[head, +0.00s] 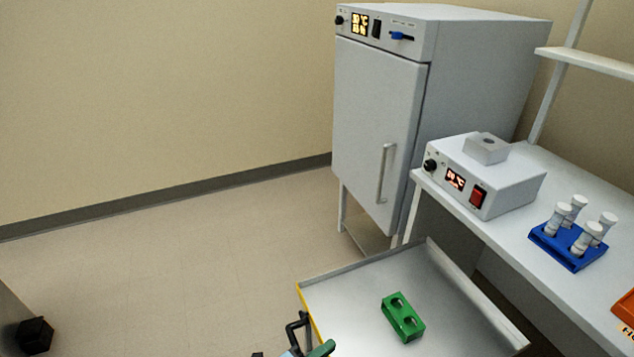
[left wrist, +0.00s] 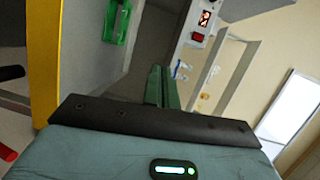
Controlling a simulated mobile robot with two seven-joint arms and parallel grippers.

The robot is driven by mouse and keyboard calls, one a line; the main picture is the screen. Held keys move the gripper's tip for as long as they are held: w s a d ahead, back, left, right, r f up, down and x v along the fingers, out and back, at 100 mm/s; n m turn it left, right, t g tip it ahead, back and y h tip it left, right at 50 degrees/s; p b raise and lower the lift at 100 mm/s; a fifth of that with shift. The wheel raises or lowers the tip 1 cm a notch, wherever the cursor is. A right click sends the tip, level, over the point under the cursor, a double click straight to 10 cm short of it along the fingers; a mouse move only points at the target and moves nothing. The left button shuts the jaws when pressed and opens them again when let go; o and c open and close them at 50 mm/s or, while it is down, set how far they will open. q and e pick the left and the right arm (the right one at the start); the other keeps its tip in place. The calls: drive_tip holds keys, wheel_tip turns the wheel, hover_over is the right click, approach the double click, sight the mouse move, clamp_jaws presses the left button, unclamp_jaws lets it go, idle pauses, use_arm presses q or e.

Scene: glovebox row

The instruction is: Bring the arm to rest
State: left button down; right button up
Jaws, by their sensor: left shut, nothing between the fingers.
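My left gripper (head: 324,347) shows only in part at the bottom edge of the head view, by the near left side of the grey tray-topped cart (head: 345,290). In the left wrist view its green fingers (left wrist: 163,88) are together with nothing between them. The gripper appears apart from the green two-hole block (head: 403,316), which lies on the cart's tray. That block also shows at the top of the left wrist view (left wrist: 117,20). The rest of my left arm is mostly hidden below the head view. My right gripper is in neither view.
A grey cabinet (head: 378,120) with a closed door stands behind the cart. The bench at right holds a heater box (head: 484,180), a blue rack (head: 570,246) with capped tubes and an orange item (head: 624,308). Floor at left is mostly clear, with a black object (head: 35,335) at lower left.

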use_arm(q)
drive_tip(key=s+a+f+n+y, duration=0.3)
drive_tip(key=s+a+n, duration=0.4)
drive_tip(key=n, duration=0.1)
drive_tip(key=s+a+f+n+g+y, duration=0.1)
drive_tip(key=s+a+f+n+y, duration=0.2)
drive_tip(key=s+a+n, duration=0.4)
drive_tip(key=s+a+f+n+g+y, duration=0.1)
drive_tip(key=s+a+f+n+y, duration=0.1)
drive_tip(key=s+a+n+y, duration=0.2)
drive_tip(key=s+a+n, duration=0.3)
drive_tip(key=s+n, duration=0.2)
drive_tip(key=n, duration=0.1)
drive_tip(key=shift+s+a+f+y, duration=0.25)
drive_tip(key=shift+a+f+y, duration=0.05)
drive_tip(key=shift+a+f, duration=0.1)
